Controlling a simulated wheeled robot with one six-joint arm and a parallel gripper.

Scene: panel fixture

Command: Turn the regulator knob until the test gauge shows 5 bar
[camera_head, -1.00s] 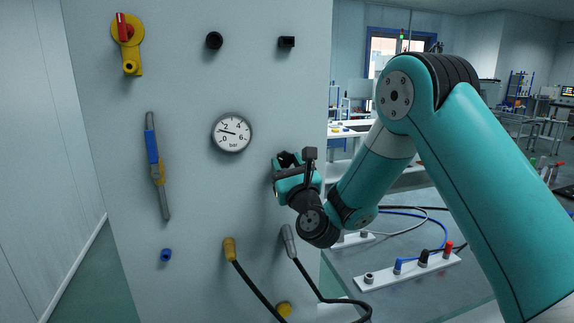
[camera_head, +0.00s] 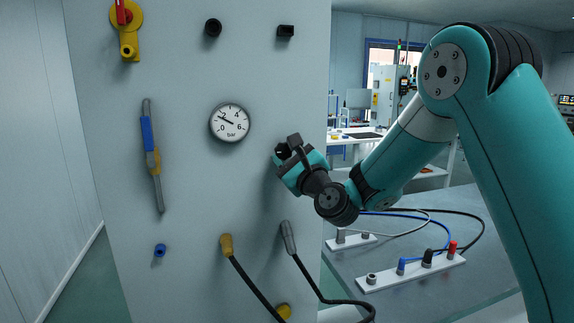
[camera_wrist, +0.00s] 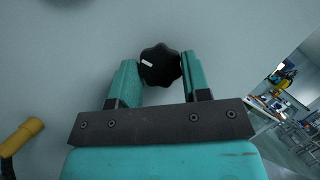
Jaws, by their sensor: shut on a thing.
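The black lobed regulator knob (camera_wrist: 160,65) sits between the two teal fingers of my gripper (camera_wrist: 159,72) in the wrist view. The fingers are shut on its sides, and its white mark points left. The round test gauge (camera_head: 229,122) is on the panel to the left of my gripper. Its needle points up and left, between 0 and 2 and close to the 2, well below 5 bar.
The grey panel (camera_head: 190,190) also carries a yellow valve with a red handle (camera_head: 125,28), a blue-and-yellow lever (camera_head: 151,150) and plugged black cables (camera_head: 250,275). A bench with a socket strip (camera_head: 410,270) stands at the right.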

